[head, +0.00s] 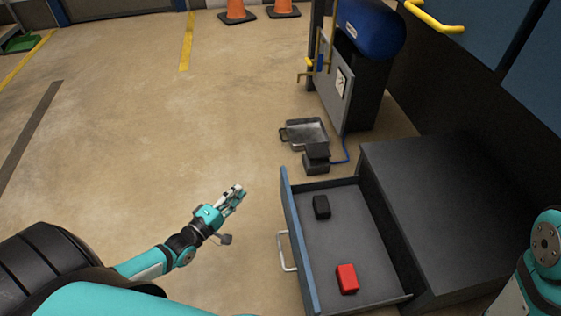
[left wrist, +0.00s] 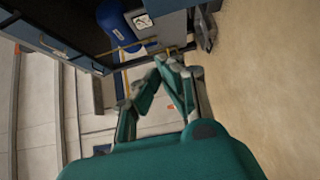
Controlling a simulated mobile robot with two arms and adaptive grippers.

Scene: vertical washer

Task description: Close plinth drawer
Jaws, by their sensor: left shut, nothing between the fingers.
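The plinth drawer (head: 342,241) stands pulled out of the dark low plinth (head: 430,185) in the head view. Its blue front panel (head: 298,240) faces left and carries a pale bar handle (head: 283,252). A black block (head: 321,207) and a red block (head: 347,279) lie inside it. My left gripper (head: 238,190) is shut and empty, left of the drawer front and apart from it. Its fingers (left wrist: 165,85) also show in the left wrist view. My right gripper is not in view; only part of my right arm shows at the right edge.
A grey metal tray (head: 305,132) and a small black box (head: 316,158) sit on the floor beyond the drawer. A blue machine (head: 368,30) with a grey panel stands behind them. Orange cones (head: 236,12) are at the back. The floor left of the drawer is clear.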

